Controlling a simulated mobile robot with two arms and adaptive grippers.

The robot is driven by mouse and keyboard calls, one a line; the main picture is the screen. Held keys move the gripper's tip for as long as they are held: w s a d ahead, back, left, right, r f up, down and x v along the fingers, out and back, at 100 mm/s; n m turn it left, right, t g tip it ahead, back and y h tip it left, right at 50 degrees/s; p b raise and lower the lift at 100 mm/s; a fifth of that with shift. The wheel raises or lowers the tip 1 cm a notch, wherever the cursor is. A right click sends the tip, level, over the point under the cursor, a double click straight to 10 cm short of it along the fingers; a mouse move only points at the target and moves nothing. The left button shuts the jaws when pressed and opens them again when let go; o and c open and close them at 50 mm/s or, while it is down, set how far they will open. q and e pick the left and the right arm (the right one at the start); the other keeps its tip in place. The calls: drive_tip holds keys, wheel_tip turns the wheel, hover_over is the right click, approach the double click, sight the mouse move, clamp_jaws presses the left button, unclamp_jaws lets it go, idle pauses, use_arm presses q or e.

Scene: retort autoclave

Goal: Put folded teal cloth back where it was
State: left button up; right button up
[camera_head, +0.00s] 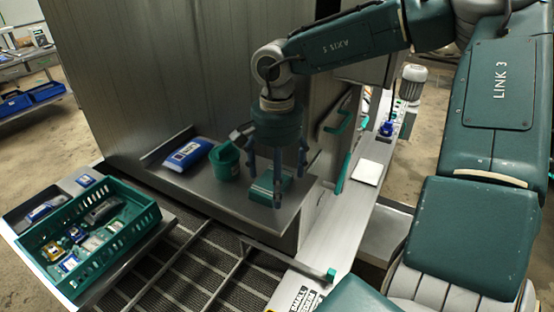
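The folded teal cloth (263,188) lies on a grey metal ledge (222,192) near the middle of the head view, right of a green tub. My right gripper (277,180) comes down over it from above, with its arm entering from the right. Its dark blue fingers are spread around and in front of the cloth, and the rightmost finger stands apart from it. The fingers hide part of the cloth. It looks open; contact of the other fingers with the cloth is not clear. My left gripper is out of view.
A green crate (128,238) of small items is at lower left. A tall metal wall (160,75) stands behind. Dark grating (190,262) lies below, with a white pad (368,172) to the right.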

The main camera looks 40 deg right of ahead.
drive_tip(key=shift+r, duration=0.45)
wheel_tip(320, 180, up, 12)
drive_tip(key=b, duration=0.2)
drive_tip(key=shift+f+b, duration=0.25)
drive_tip(key=shift+b, duration=0.15)
drive_tip(key=shift+s+f, duration=0.1)
